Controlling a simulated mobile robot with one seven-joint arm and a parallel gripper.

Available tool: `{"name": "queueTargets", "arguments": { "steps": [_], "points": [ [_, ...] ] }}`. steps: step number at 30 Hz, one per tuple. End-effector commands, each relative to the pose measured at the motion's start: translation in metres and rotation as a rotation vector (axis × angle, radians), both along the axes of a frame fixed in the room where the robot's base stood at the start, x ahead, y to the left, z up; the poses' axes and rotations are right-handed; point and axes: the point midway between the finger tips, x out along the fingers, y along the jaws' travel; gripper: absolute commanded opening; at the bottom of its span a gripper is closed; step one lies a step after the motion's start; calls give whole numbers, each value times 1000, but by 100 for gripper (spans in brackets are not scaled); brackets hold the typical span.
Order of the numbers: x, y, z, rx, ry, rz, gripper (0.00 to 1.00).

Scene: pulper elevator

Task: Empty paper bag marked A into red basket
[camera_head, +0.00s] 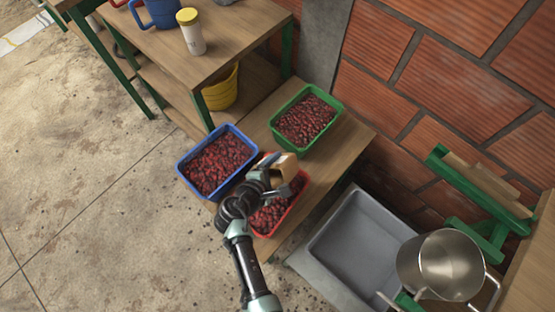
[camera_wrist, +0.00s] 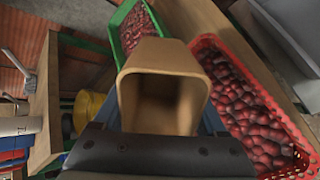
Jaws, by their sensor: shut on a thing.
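The brown paper bag (camera_head: 284,167) is held in my gripper (camera_head: 270,172), over the upper end of the red basket (camera_head: 293,205). In the wrist view the bag (camera_wrist: 163,57) shows an open mouth with a dark inside, and I see no beans in the part that shows. No letter is readable on it. My gripper (camera_wrist: 158,150) is shut on the bag at the bottom of that view. The red basket (camera_wrist: 297,150) is at the right there, filled with dark red coffee cherries. My arm hides part of the basket in the head view.
A blue basket (camera_head: 180,174) at the left and a green basket (camera_head: 338,108) behind, both with red cherries, share the low wooden bench (camera_head: 345,145). A grey sink (camera_head: 352,250) and a steel pot (camera_head: 440,264) are at the right. A higher table (camera_head: 232,40) stands behind left.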

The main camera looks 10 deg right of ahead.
Motion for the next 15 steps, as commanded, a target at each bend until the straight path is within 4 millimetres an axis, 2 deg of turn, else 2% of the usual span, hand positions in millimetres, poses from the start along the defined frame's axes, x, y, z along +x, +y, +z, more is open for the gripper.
{"name": "queueTargets", "arguments": {
  "steps": [1, 3, 9, 15],
  "points": [
    [0, -1, 10, 21, 21, -3, 8],
    [1, 0, 10, 49, 54, -2, 8],
    [0, 0, 12, 143, 152, -4, 8],
    [-4, 4, 4, 273, 296, -6, 8]
  ]
}}
